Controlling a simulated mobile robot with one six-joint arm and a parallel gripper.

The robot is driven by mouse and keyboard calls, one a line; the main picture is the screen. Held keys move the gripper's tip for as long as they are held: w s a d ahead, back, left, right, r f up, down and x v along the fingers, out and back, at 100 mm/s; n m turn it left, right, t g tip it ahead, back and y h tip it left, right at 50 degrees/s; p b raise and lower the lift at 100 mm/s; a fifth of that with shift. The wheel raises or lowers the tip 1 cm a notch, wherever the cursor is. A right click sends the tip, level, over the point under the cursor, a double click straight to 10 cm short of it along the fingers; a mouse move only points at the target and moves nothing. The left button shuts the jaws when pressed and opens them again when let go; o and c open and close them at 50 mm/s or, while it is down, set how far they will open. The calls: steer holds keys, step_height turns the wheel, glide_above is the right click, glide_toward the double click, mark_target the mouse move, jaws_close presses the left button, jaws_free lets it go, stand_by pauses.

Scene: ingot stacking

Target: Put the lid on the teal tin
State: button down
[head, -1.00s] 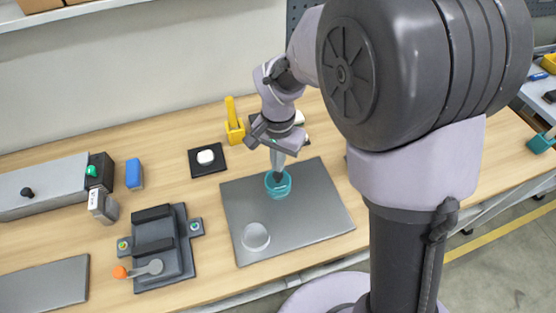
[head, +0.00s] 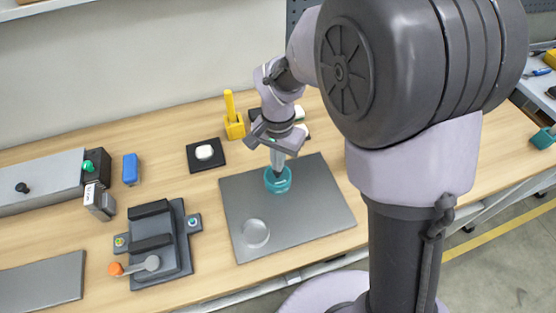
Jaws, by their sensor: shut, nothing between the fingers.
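The teal tin (head: 278,186) stands upright on the grey mat (head: 322,205), left of my arm's column. My gripper (head: 277,171) points down over the tin. It is shut and holds nothing. Its fingertips overlap the tin's top, and I cannot tell whether they touch it or reach inside. The gripper hides part of the top. A pale round disc-like piece (head: 256,234) lies on the mat in front and to the left of the tin, apart from it. I cannot tell for sure whether it is the lid.
A yellow holder (head: 235,127) and a black pad with a white piece (head: 205,152) stand behind the mat. A dark fixture with an orange-knobbed lever (head: 116,269) stands to the left. The mat's right part is clear.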

step_height(320, 180, up, 7)
steer(key=p, duration=0.5)
steer(key=shift+p, duration=0.3)
